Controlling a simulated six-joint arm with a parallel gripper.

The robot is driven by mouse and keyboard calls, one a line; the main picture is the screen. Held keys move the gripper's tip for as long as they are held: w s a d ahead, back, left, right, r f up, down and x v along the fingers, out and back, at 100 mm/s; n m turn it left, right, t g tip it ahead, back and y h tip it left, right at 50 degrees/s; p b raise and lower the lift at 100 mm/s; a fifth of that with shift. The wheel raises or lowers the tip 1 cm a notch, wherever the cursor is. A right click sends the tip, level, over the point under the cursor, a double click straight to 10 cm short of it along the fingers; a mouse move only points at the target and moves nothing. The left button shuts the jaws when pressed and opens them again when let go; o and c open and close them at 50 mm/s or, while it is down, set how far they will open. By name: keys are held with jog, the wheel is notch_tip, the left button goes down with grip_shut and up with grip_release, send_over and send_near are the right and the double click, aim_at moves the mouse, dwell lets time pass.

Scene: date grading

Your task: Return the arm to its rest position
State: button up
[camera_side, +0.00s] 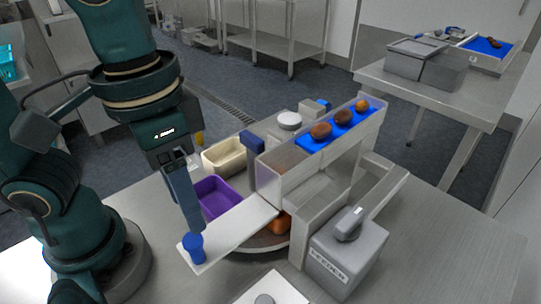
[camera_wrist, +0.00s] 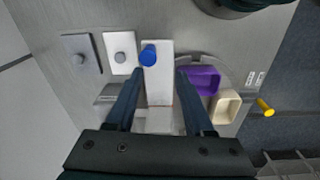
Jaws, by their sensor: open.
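My gripper (camera_side: 192,222) hangs from my arm at the left in the side view, its visible finger pointing down near a blue knob (camera_side: 193,247) on a long white plate (camera_side: 232,236). In the wrist view my gripper (camera_wrist: 156,82) has its two dark fingers wide apart with nothing between them but the view of the white plate (camera_wrist: 158,85) below. The blue knob (camera_wrist: 148,55) shows at that plate's far end. I cannot tell the exact height of the fingers above the plate.
A purple tray (camera_side: 216,198) and a cream tray (camera_side: 224,158) stand behind the plate. Brown dates (camera_side: 321,131) lie on a raised blue strip (camera_side: 334,131). A grey box (camera_side: 345,262) stands front right. The right side of the table is bare.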

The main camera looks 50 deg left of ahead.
jog(key=w+a+n+t, duration=0.1)
jog(key=w+a+t, duration=0.2)
jog(key=a+t, duration=0.2)
jog(key=a+f, duration=0.1)
jog(key=a, duration=0.2)
jog(key=shift+w+a, duration=0.3)
jog(key=shift+a, duration=0.1)
jog(key=shift+n, duration=0.3)
dwell(1.6)
